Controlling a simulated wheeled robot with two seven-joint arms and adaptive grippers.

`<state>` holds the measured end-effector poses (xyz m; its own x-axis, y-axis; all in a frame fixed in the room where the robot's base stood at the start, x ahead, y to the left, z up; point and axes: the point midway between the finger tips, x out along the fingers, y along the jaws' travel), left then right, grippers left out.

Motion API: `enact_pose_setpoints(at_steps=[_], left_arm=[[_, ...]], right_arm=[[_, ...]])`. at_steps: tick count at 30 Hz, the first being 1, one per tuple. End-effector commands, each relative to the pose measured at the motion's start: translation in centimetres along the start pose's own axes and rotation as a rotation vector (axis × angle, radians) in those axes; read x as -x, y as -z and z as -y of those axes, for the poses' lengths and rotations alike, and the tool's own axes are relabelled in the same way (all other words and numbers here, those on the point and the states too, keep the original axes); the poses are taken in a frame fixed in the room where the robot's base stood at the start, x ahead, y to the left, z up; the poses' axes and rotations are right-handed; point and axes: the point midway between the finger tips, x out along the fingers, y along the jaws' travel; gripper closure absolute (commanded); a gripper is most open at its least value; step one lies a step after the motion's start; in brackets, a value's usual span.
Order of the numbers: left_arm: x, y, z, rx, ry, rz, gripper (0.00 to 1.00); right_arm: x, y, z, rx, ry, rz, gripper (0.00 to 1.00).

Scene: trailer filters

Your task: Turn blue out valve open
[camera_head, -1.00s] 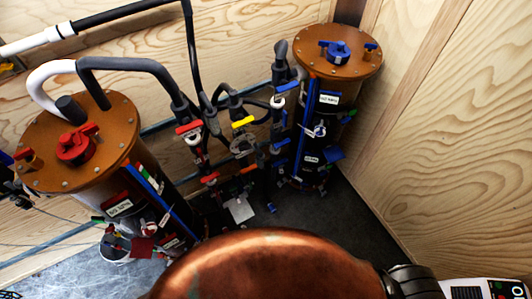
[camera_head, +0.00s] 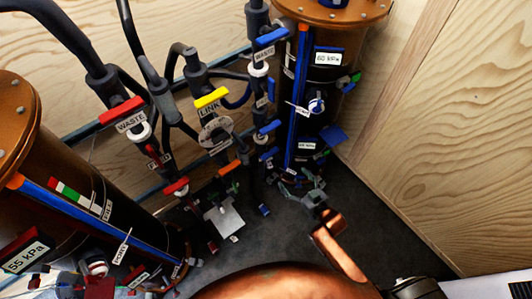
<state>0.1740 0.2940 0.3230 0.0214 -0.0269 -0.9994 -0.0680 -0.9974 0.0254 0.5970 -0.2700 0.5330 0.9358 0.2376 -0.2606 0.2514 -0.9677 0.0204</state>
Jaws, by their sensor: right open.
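Several blue valve handles sit on the pipes left of the right-hand filter column. The top one is a blue handle (camera_head: 271,37) above a WASTE label. Lower down are a blue handle (camera_head: 270,127) and another blue handle (camera_head: 268,154). A small blue handle (camera_head: 264,210) is near the floor. I cannot read an OUT label, so I cannot tell which is the blue out valve. My right gripper (camera_head: 302,184) is open and empty, low by the foot of the right column, right of the blue handles. Whether it touches anything is unclear. My left gripper is not in view.
The right filter column (camera_head: 336,100) and left filter column (camera_head: 60,190) flank the pipes. A red WASTE handle (camera_head: 121,110), a yellow LINK handle (camera_head: 211,97) and an orange handle (camera_head: 230,167) stand nearby. The dark floor (camera_head: 385,215) is clear at right.

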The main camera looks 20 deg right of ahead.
Motion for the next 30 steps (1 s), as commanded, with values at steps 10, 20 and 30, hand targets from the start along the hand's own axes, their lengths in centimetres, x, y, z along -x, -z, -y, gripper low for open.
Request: enact_pose_setpoints(at_steps=[10, 20, 30], left_arm=[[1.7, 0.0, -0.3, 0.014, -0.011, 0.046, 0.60], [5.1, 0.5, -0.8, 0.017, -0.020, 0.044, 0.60], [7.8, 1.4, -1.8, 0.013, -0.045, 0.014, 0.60]], right_arm=[[-1.9, 8.0, 3.2, -0.009, 0.091, -0.246, 0.19], [-4.2, 9.7, 3.7, -0.009, 0.098, -0.267, 0.19], [-8.1, 10.5, 4.1, -0.009, 0.097, -0.264, 0.19]])
